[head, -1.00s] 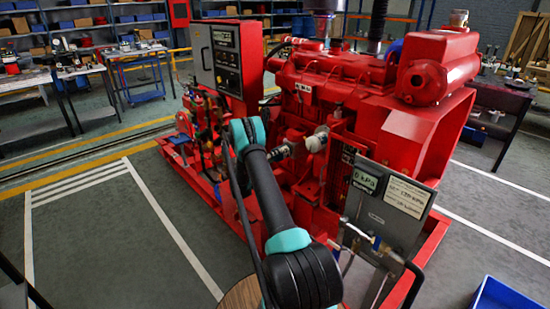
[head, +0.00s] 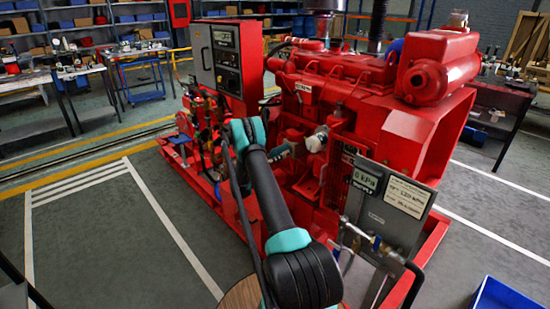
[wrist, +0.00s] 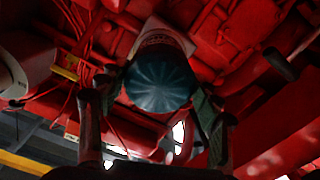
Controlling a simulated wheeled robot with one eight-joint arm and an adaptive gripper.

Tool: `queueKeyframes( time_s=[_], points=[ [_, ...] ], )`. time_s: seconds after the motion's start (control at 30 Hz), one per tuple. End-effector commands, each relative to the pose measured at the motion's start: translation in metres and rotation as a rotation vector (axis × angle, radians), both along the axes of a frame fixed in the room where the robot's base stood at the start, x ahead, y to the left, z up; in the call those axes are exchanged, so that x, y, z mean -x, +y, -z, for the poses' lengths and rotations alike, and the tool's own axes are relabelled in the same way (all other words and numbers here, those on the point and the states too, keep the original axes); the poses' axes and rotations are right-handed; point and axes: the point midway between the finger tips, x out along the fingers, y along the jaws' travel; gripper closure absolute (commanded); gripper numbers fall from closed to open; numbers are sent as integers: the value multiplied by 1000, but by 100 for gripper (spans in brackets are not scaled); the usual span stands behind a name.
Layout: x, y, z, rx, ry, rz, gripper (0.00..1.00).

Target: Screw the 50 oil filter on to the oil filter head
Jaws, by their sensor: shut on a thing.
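In the wrist view the oil filter (wrist: 158,82) is a dark canister with a ribbed round end facing the camera and a paler band above. My gripper (wrist: 160,92) is shut on it, one finger on each side. In the head view my gripper (head: 288,149) is at the near side of the red engine, right of my arm's far joint. A pale rounded part (head: 317,139) shows just past the gripper; I cannot tell whether it is the held filter. The oil filter head is not clearly seen, and the filter's far end and any contact there are hidden.
The red engine (head: 345,72) surrounds the work spot. A control box (head: 224,58) stands left, and a gauge panel (head: 388,205) stands close on the right. Another pale cylinder (wrist: 12,75) is at the wrist view's left edge. A blue bin (head: 508,295) is on the floor.

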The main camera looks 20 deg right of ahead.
Motion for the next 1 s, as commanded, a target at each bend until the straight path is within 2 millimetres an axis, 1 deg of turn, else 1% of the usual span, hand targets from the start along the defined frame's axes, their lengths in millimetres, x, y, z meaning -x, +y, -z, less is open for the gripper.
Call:
queueKeyframes(
  time_s=[0.2, 0.3, 0.4, 0.67, 0.77, 1.0],
  points=[
    [0, 0, 0, -84, -235, 1, 82],
    [0, 0, 0, -109, -304, 1, 82],
    [0, 0, 0, -119, -331, 1, 82],
    [0, 0, 0, -121, -335, 1, 82],
    [0, 0, 0, -138, -382, 1, 82],
    [0, 0, 0, -235, -651, 2, 82]
  ],
)
